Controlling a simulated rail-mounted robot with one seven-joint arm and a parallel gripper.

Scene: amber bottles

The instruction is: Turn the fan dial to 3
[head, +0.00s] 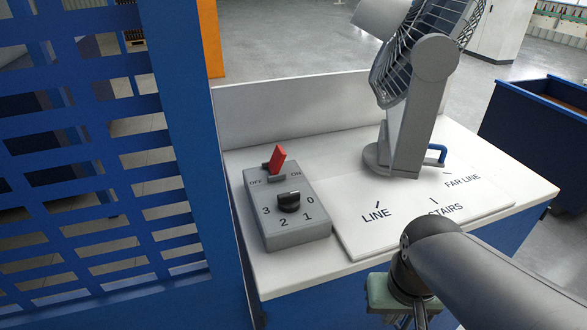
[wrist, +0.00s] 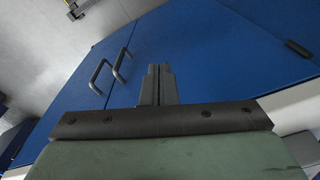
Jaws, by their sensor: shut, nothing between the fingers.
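The grey control box (head: 288,223) sits on the left of the white counter. Its black dial (head: 289,201) is ringed by 3 on the left, 2 and 1 in front, and 0 on the right. A pale mark shows on the knob's right side; which number it points to is hard to tell. A red lever (head: 277,158) stands behind the dial between OFF and ON, leaning right. The grey fan (head: 421,100) stands at the counter's back. My gripper (head: 421,322) is low in front of the counter, apart from the box. Its fingers (wrist: 158,84) are shut and empty.
A white plate (head: 400,230) marked LINE, STAIRS and FAR LINE lies right of the box under the fan. A blue slotted panel (head: 120,150) rises close on the left. The wrist view shows blue cabinet doors (wrist: 200,55) with handles.

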